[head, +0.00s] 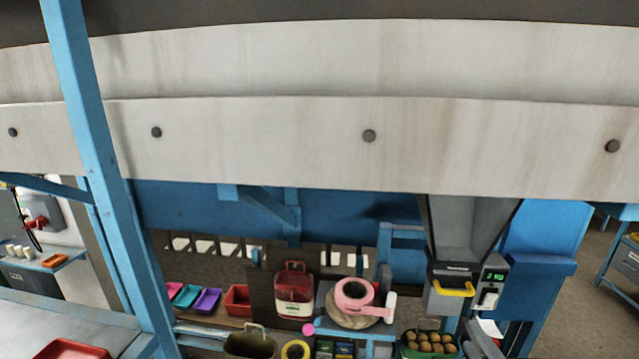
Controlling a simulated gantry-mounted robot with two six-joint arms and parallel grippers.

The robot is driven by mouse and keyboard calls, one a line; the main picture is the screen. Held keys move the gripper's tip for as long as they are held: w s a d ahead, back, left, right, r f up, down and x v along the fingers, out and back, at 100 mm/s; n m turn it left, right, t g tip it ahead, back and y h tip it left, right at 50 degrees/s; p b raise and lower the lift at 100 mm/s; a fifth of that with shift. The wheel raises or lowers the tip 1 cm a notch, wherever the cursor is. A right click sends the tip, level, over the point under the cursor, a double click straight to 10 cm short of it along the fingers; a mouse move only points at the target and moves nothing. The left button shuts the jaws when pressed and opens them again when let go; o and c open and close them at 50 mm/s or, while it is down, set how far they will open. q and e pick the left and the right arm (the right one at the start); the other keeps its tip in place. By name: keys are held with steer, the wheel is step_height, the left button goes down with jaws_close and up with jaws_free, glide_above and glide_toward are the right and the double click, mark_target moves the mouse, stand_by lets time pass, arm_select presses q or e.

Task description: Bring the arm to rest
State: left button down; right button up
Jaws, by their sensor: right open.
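I cannot make out either of my grippers or arms in the head view. The large pale beam (240,140) with dark bolts crosses the whole upper part of the picture. Below it stands a grey hopper (468,225) with a yellow handle and a small green display. A red-and-white sack (294,293) with a handle stands upright at the lower middle. A pink roll (354,294) lies to its right, on a round tan piece. Nothing is seen held.
A green basket (428,353) with several round brown items, an olive bag (250,343) and a yellow ring (296,350) sit along the bottom edge. Small coloured trays (207,301) lie left of the sack. A blue post (110,180) rises on the left. Open floor shows at right.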

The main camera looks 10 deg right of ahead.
steer(key=s+a+r+n+t+y, duration=0.15)
steer(key=a+r+n+t, duration=0.35)
steer(key=r, duration=0.7)
steer(key=s+a+r+n+t+y, duration=0.1)
steer(key=a+r+n+y, duration=0.15)
steer(key=a+r, duration=0.7)
steer(key=s+r+n+t, duration=0.4)
steer(key=s+r+n, duration=0.6)
steer(key=r+n, duration=0.2)
steer(key=shift+s+r+n+y+p, duration=0.2)
steer(key=shift+r+n+y+p, duration=0.2)
steer(key=shift+r, duration=1)
